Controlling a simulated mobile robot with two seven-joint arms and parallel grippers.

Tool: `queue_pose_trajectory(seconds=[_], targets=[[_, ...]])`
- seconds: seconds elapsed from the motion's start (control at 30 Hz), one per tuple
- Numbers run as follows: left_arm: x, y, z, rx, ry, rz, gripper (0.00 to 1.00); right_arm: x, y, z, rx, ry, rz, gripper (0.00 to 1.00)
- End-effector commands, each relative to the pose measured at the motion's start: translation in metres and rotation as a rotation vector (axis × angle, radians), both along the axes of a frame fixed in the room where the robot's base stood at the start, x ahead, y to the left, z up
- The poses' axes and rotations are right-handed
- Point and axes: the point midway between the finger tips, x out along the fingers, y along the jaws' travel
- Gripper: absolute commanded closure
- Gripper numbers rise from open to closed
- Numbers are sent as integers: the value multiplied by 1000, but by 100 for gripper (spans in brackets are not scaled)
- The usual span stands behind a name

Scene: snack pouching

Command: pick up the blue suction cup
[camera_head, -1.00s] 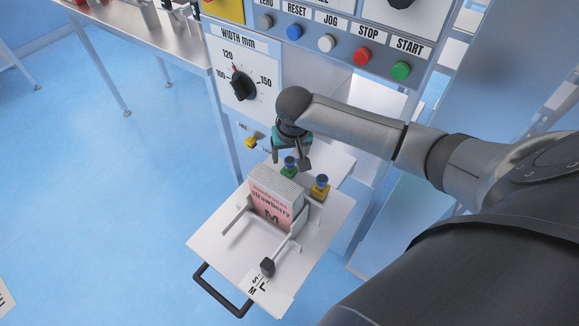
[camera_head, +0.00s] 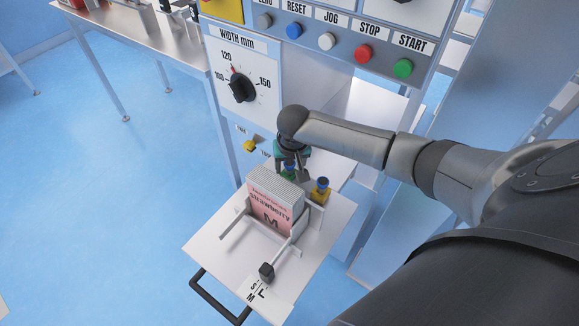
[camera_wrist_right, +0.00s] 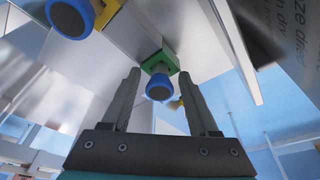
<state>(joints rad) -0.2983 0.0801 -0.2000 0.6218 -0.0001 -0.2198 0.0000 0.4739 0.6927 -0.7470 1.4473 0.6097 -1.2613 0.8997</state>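Two small blue-topped suction cups stand at the back of the tray. One has a green base (camera_head: 289,172) and the other a yellow base (camera_head: 321,190). My right gripper (camera_head: 292,176) is right at the green-based one and partly hides it. In the right wrist view its two fingers (camera_wrist_right: 159,76) are apart, with the blue cup (camera_wrist_right: 160,88) on the green base showing between them. I cannot tell whether the fingers touch it. The yellow-ringed blue cup (camera_wrist_right: 70,16) is at the upper left of that view. My left gripper is not in view.
A stack of pink strawberry pouches (camera_head: 270,208) stands on the white tray (camera_head: 225,249) between guide rails, close in front of the gripper. The machine panel with a width dial (camera_head: 242,87) and coloured buttons rises behind. A black handle (camera_head: 215,300) is at the tray's front.

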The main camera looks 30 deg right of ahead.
Motion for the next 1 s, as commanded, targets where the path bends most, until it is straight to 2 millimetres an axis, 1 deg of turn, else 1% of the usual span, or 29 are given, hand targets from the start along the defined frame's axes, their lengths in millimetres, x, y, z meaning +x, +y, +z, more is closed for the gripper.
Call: queue_pose_trajectory(seconds=[0.03,0.07,0.5,0.87,1.0], targets=[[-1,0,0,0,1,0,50,0,0,0,0,0,0,46],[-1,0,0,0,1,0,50,0,0,0,0,0,0,50],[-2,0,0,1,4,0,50,0,0,0,0,1,0,99],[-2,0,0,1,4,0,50,0,0,0,-1,1,0,100],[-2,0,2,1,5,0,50,0,0,6,1,0,0,100]])
